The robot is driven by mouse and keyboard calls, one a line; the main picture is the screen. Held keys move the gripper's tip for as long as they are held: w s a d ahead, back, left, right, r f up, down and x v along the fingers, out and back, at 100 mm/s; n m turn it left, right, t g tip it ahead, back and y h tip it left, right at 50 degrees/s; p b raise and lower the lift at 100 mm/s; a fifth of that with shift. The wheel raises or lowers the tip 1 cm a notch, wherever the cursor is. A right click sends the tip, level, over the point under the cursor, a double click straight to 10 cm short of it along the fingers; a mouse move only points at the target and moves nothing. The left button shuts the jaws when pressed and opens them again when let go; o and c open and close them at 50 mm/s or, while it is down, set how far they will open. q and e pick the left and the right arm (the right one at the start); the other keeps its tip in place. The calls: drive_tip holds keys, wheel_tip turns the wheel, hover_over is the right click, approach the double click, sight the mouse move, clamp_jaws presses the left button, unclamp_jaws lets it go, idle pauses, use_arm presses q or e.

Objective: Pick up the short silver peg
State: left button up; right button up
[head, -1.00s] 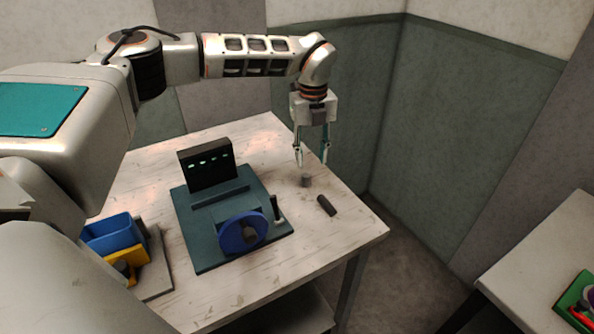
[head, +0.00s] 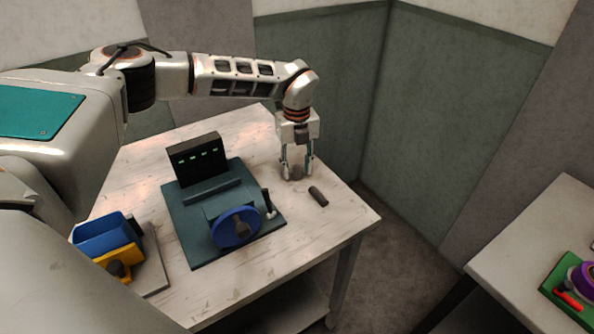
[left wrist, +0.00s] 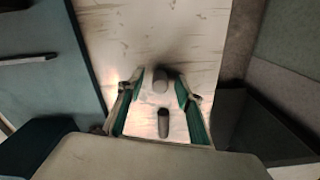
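The short silver peg (head: 297,172) is a small grey cylinder standing on the table top. It also shows in the left wrist view (left wrist: 160,85). My left gripper (head: 297,177) points down over it, with one finger on each side of the peg. In the left wrist view the left gripper (left wrist: 160,90) is open, and a gap shows between the peg and each finger. A longer dark peg (head: 318,196) lies on the table just right of and nearer than the gripper; it also shows in the left wrist view (left wrist: 163,123). My right gripper is not in view.
A dark teal machine (head: 190,245) with a blue handwheel (head: 226,232) stands left of the gripper. The table's (head: 345,220) right edge is close. A second table (head: 530,225) holds a green tray (head: 553,290).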

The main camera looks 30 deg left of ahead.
use_arm(q)
clamp_jaws()
drive_tip(key=shift+r, duration=0.1)
